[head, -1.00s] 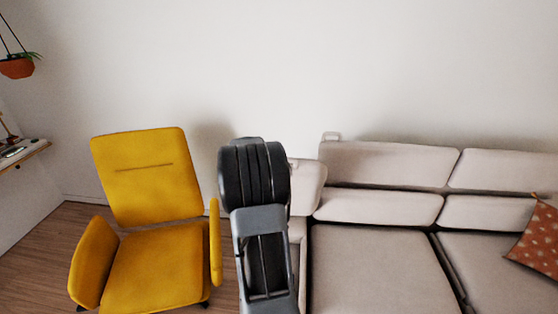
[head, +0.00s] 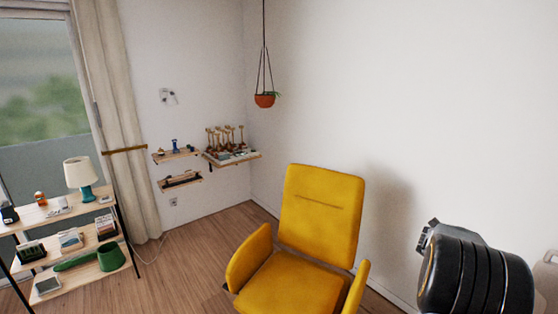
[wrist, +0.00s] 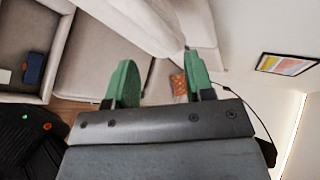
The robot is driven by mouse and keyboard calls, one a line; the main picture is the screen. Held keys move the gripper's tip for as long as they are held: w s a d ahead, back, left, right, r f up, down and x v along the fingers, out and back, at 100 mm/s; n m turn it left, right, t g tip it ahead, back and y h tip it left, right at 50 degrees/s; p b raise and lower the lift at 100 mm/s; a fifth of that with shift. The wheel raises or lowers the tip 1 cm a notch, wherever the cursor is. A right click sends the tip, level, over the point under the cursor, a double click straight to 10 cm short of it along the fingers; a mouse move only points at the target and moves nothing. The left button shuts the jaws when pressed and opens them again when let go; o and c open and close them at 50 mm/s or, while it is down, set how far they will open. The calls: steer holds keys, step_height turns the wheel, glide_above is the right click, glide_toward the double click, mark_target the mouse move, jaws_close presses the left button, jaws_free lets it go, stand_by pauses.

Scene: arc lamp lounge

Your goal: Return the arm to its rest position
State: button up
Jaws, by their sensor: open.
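My gripper (wrist: 158,66) shows in the wrist view with its two green fingers spread wide apart. Nothing is between them. Behind the fingers is the light sofa (wrist: 103,70), some way off and not touched. In the head view the dark, rounded part of my arm fills the lower right corner. The gripper itself is not visible in the head view.
A yellow armchair (head: 318,215) stands on the wood floor left of my arm. A shelf rack (head: 45,262) with a lamp (head: 80,175) is at the far left. A hanging planter (head: 265,100) and wall shelves (head: 232,158) are behind. A framed picture (wrist: 285,64) shows in the wrist view.

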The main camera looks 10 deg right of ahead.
steer(key=s+a+f+m+g+y, duration=0.1)
steer(key=s+a+f+m+y, duration=0.2)
steer(key=m, duration=0.9)
steer(key=s+a+m+t+y+b, duration=0.1)
steer(key=a+m, duration=0.6)
steer(key=a, duration=0.7)
steer(key=s+a+r+m+t+y+b, duration=0.1)
steer(key=a+m+y, duration=0.4)
steer(key=a, duration=0.9)
steer(key=s+a+m+t+y+b, duration=0.2)
steer(key=a+m, duration=0.8)
steer(key=a, duration=0.5)
steer(key=shift+s+r+m+t+y, duration=0.2)
steer(key=shift+r+m+t+y, duration=0.25)
steer(key=shift+t, duration=0.45)
steer(key=shift+a+f, duration=0.1)
steer(key=shift+a, duration=0.1)
steer(key=shift+c, duration=0.6)
